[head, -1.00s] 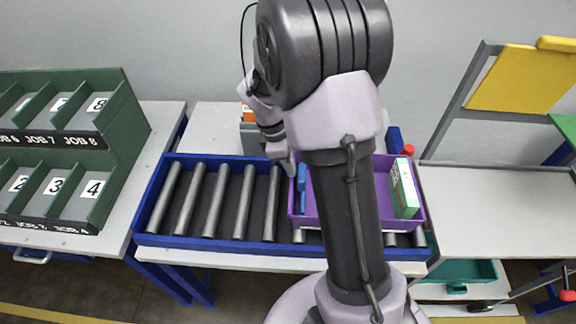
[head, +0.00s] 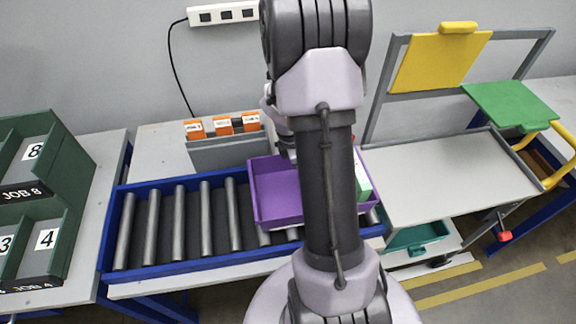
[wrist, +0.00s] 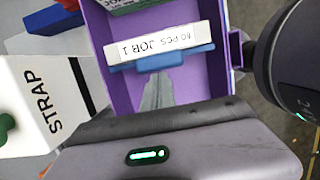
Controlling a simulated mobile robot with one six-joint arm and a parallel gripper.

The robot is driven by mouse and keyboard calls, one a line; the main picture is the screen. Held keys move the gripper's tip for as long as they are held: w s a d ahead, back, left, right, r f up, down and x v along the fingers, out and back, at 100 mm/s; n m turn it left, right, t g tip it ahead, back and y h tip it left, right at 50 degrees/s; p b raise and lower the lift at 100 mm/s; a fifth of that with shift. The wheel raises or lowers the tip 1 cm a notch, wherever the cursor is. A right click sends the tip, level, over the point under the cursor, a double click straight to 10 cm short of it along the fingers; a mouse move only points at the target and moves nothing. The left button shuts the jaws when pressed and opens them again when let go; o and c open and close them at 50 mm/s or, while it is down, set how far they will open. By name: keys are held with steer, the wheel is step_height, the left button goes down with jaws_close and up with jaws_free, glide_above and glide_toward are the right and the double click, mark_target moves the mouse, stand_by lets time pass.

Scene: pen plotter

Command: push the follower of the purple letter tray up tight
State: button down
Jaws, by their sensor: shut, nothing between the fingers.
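The purple letter tray (head: 262,205) sits on the roller conveyor, partly hidden by my arm in the head view. The wrist view looks down into the tray (wrist: 101,35). The blue follower (wrist: 170,58) stands across it, with a white strip (wrist: 160,43) lettered JOB 1 along its far side. A green pack (wrist: 128,5) shows at the top edge, with purple floor between it and the strip. My gripper (wrist: 158,84) is shut and empty, its tips inside the tray at the near side of the follower; I cannot tell whether they touch. The follower is hidden in the head view.
A white box marked STRAP (wrist: 40,105) is left of the tray in the wrist view. A grey holder (head: 228,151) with orange-tabbed files stands behind the conveyor (head: 180,262). A grey cart (head: 440,180) is at the right. The left rollers are clear.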

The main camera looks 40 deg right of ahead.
steer(key=shift+s+d, duration=0.2)
steer(key=shift+d, duration=0.05)
steer(key=w+a+r+h+b, duration=0.1)
steer(key=w+a+r+b, duration=0.2)
steer(key=w+a+r, duration=0.35)
steer(key=s+d+f+b, duration=0.5)
steer(key=s+d+f, duration=0.1)
steer(key=shift+f+g+b, duration=0.3)
steer(key=shift+g, duration=0.1)
stand_by(0.5)
steer(key=shift+s, duration=0.15)
